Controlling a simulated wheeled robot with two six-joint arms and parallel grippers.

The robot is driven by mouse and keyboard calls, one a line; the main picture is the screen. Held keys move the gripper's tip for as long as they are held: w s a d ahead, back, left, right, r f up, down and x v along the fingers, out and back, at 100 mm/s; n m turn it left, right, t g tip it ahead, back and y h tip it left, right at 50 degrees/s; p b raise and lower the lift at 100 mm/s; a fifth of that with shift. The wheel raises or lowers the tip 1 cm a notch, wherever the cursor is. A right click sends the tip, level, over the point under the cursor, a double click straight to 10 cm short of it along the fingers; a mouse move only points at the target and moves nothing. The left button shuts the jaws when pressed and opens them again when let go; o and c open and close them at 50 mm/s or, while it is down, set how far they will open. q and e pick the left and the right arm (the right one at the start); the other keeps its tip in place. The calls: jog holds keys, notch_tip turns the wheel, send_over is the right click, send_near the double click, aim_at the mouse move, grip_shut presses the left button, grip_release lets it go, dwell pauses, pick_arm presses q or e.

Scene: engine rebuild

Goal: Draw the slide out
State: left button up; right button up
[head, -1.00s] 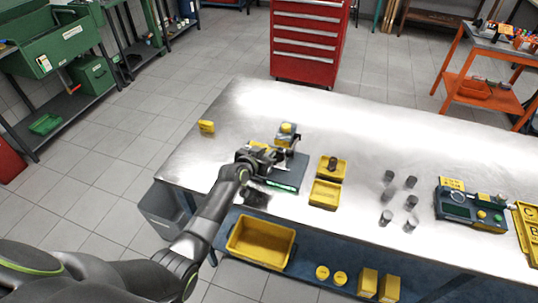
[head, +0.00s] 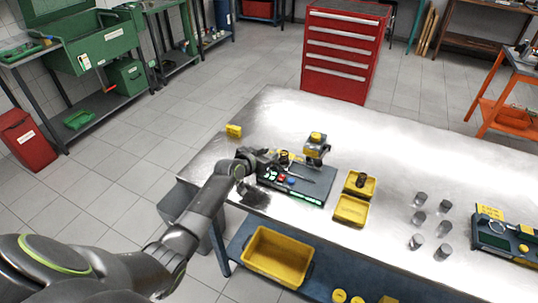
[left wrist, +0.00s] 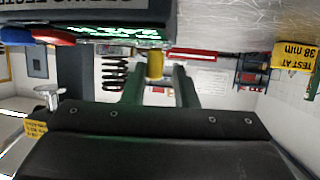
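The bench device (head: 312,197), a dark flat base with a lit green display, red and blue buttons and a yellow-topped upright head (head: 316,146), sits near the bench's left end. My left gripper (head: 264,160) is at the device's left side. In the left wrist view, which looks upside down, its two dark green fingers (left wrist: 159,88) stand apart. A small yellow knob (left wrist: 155,63) appears between their tips, with gaps on both sides. Contact is not visible. A dark coil spring (left wrist: 115,74) shows beside the fingers. I cannot make out the slide clearly. My right gripper is out of view.
Two yellow trays (head: 351,210) stand right of the device, the rear one holding a dark part. Several grey cylinders (head: 418,219) stand farther right. A yellow block (head: 234,131) lies at the bench's left edge. A yellow bin (head: 270,256) sits below. The bench behind is clear.

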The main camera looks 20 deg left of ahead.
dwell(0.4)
pick_arm(q)
jog(key=b+v, duration=0.1)
jog(key=v, duration=1.6)
jog(key=shift+r, duration=0.15)
jog(key=shift+s, duration=0.15)
